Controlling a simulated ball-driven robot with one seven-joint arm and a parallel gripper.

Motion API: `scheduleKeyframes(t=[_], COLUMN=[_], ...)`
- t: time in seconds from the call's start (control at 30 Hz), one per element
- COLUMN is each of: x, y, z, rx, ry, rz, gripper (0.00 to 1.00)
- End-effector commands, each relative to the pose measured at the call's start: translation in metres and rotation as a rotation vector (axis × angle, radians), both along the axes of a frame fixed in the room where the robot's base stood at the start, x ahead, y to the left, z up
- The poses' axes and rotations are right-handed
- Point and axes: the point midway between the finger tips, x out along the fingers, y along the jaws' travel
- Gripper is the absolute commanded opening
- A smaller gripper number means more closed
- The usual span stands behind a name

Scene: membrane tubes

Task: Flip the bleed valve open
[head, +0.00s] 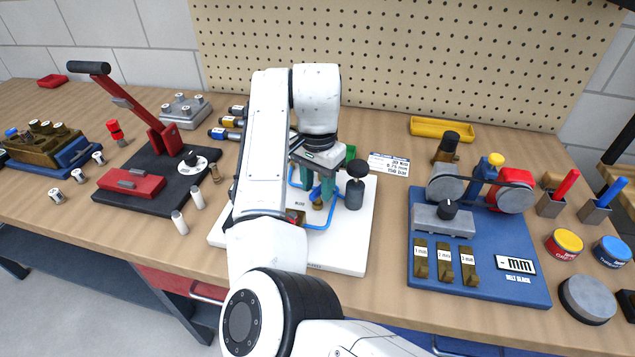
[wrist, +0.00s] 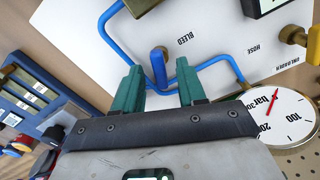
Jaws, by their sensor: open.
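My gripper (wrist: 158,66) is open, its two teal fingers pointing at a white panel (wrist: 215,30). A short blue lever (wrist: 158,56) stands beside the printed word BLEED and appears between the fingertips in the wrist view. Neither finger visibly touches it, and I cannot tell how deep it sits between them. In the head view my gripper (head: 316,187) hangs over the white panel (head: 346,250), close above a small brass fitting (head: 318,203). My arm hides much of the panel's left part there, and the blue lever is not clear.
Blue tubing (wrist: 118,42) runs close around the fingers. A round pressure gauge (wrist: 282,118) lies right of them. A black knob (head: 356,185) stands right of my gripper.

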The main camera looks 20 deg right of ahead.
Motion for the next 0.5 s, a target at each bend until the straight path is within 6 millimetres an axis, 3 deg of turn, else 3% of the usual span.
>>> scheduleKeyframes(t=[0.13, 0.5], x=[-0.0001, -0.0001], y=[0.0001, 0.0001], z=[-0.0001, 0.0002], rx=[0.000, 0.001], ry=[0.000, 0.001], rz=[0.000, 0.000], gripper=[0.40, 0.05])
